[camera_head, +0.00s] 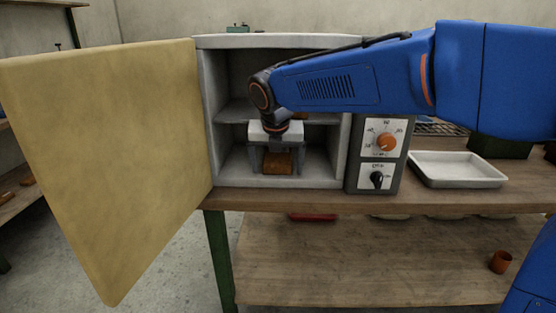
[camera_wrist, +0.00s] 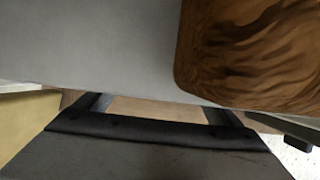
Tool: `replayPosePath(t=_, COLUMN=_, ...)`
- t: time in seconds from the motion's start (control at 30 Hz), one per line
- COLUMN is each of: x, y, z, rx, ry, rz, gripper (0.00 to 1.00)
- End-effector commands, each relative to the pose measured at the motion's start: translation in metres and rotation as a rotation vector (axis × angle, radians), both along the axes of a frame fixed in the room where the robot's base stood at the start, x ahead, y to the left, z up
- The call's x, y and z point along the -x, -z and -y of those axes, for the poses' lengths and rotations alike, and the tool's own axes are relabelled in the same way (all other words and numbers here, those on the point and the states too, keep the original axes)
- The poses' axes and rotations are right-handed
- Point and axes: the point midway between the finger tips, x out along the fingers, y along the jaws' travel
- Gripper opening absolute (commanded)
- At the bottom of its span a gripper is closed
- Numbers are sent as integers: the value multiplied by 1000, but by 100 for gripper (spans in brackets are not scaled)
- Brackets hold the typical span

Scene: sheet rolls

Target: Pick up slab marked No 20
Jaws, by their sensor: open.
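A brown slab (camera_head: 279,161) lies in the lower compartment of the open grey cabinet (camera_head: 205,95). No number on it can be read. My gripper (camera_head: 277,170) is inside that compartment, pointing down, with its fingers apart and the slab showing between or behind them. In the wrist view the slab (camera_wrist: 255,50) is large at the upper right, wood-brown and cut by the frame edge. My open gripper (camera_wrist: 160,108) shows at the bottom of that view, with nothing seen between its fingers. Whether the fingers touch the slab cannot be told.
The cabinet's yellowish door (camera_head: 105,150) stands wide open at left. An inner shelf (camera_head: 235,110) is above my gripper. A control panel (camera_head: 380,155) with two knobs adjoins the cabinet at right. A white tray (camera_head: 455,181) sits on the table (camera_head: 420,201); an orange-brown cup (camera_head: 500,262) stands below.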

Motion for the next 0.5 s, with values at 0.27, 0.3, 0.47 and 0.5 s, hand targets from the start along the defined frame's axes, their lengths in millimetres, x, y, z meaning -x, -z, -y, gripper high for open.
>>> replayPosePath(t=0.27, x=0, y=0, z=0, rx=0, ry=0, rz=0, gripper=45)
replayPosePath(t=0.3, x=0, y=0, z=0, rx=0, ry=0, rz=0, gripper=36)
replayPosePath(t=0.47, x=0, y=-1, z=0, rx=-1, ry=0, rz=1, gripper=31)
replayPosePath(t=0.5, x=0, y=-1, z=0, rx=-1, ry=0, rz=1, gripper=31)
